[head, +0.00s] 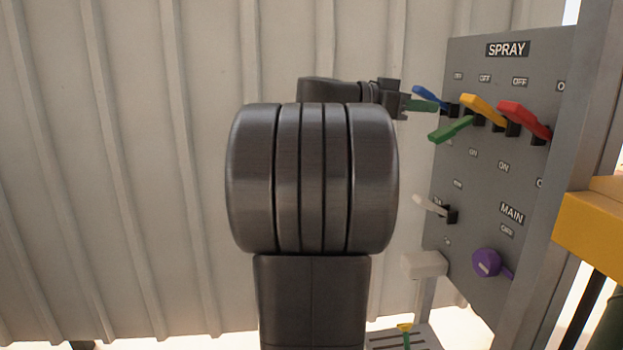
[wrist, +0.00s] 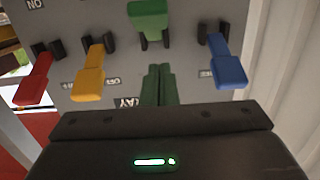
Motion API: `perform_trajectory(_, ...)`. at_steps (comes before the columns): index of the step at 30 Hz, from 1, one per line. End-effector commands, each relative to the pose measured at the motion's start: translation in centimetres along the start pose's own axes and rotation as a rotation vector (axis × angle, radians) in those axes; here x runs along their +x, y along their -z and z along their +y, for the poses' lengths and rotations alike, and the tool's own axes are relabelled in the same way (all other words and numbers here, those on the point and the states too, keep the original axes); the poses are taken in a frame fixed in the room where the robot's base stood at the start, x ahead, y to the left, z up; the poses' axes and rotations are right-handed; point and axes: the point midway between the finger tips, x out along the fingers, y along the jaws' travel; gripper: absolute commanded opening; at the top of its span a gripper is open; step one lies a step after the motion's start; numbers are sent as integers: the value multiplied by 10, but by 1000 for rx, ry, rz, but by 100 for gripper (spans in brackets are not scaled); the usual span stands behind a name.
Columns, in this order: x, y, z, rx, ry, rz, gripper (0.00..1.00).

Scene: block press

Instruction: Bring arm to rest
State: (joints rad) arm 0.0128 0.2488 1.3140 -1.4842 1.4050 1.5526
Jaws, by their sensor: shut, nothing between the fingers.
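My gripper (head: 424,105) is at the upper left of the grey panel in the head view. Its two green fingers are shut together and empty, and they also show in the wrist view (wrist: 158,82). They point toward the panel beside the blue lever (head: 430,96). The green lever (head: 451,130) slants down, just below my fingers in the head view. In the wrist view the green lever (wrist: 149,20) is beyond the fingertips, with a gap apparent. My arm's large dark joint hides the middle of the head view.
The panel (head: 470,75) also carries a yellow lever (head: 483,109), a red lever (head: 524,119), a white lever (head: 432,206) and a purple knob (head: 487,262). A yellow part (head: 590,225) juts in at right. The space left of my arm, before the corrugated wall (head: 110,170), looks clear.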

Motion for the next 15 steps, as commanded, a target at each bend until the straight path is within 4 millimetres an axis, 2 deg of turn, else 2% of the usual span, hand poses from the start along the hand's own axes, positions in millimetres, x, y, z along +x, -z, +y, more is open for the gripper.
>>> perform_trajectory(1, 0, 6, 0, -1, 0, -11, 0)
perform_trajectory(15, 0, 12, -1, -2, -11, -120, 0)
